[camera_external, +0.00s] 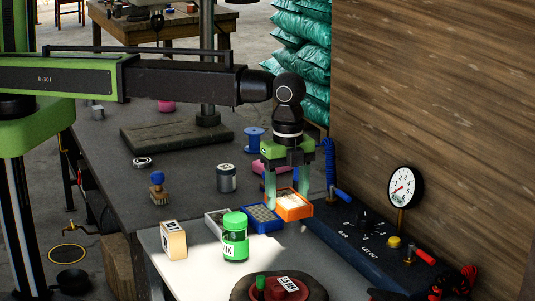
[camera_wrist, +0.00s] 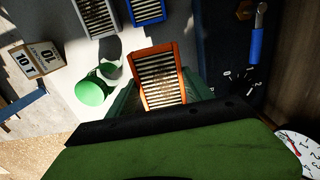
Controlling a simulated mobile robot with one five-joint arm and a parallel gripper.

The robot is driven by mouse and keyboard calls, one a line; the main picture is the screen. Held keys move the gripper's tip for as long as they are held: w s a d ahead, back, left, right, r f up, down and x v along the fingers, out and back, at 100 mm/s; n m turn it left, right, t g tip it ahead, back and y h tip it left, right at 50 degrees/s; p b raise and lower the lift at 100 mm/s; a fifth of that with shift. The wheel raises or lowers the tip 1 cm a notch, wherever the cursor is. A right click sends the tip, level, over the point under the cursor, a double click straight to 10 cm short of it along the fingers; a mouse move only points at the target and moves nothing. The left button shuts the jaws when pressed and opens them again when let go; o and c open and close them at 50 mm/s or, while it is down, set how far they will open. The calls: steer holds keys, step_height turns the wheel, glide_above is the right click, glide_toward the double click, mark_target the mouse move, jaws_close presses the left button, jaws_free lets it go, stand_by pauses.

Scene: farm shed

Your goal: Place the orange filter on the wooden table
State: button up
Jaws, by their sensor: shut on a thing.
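The orange filter (camera_external: 296,211) has an orange frame and a pale pleated middle. It is at the front bench, right of the blue filter (camera_external: 262,224). My gripper (camera_external: 288,198) points down and is shut on the orange filter, a finger on each side. In the wrist view the orange filter (camera_wrist: 160,80) sits between the fingers, its near end hidden by my gripper body. I cannot tell whether it touches the surface below. The wooden table (camera_external: 160,35) stands far back left, with small objects on its top.
A grey filter (camera_external: 215,222), a green jar (camera_external: 235,240) and a small box (camera_external: 173,240) stand left of the orange filter. A dark console (camera_external: 365,245) with a gauge (camera_external: 403,187) is at right. Teal sacks (camera_external: 303,50) are stacked behind, by the plank wall.

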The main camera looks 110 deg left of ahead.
mark_target(286, 247)
step_height(286, 247, down, 10)
steer(key=b, duration=0.9)
steer(key=shift+a+f+b, duration=0.1)
steer(key=shift+f+b, duration=0.05)
steer(key=shift+b, duration=0.2)
steer(key=shift+r, duration=0.25)
steer(key=shift+f, duration=0.2)
steer(key=o, duration=1.4)
steer(key=shift+r, duration=0.1)
step_height(286, 247, up, 12)
steer(key=p, duration=1.2)
steer(key=shift+r+p, duration=0.25)
steer(key=shift+p, duration=0.15)
steer(key=s+d+n, duration=0.1)
steer(key=s+n, duration=0.2)
steer(key=s, duration=0.5)
steer(key=s+d+n, duration=0.1)
steer(key=s+n, duration=0.2)
steer(key=s, duration=0.5)
steer(key=s+d+n, duration=0.1)
steer(key=s+n, duration=0.2)
steer(key=s, duration=0.5)
steer(key=shift+s+f, duration=0.15)
steer(key=shift+s, duration=0.15)
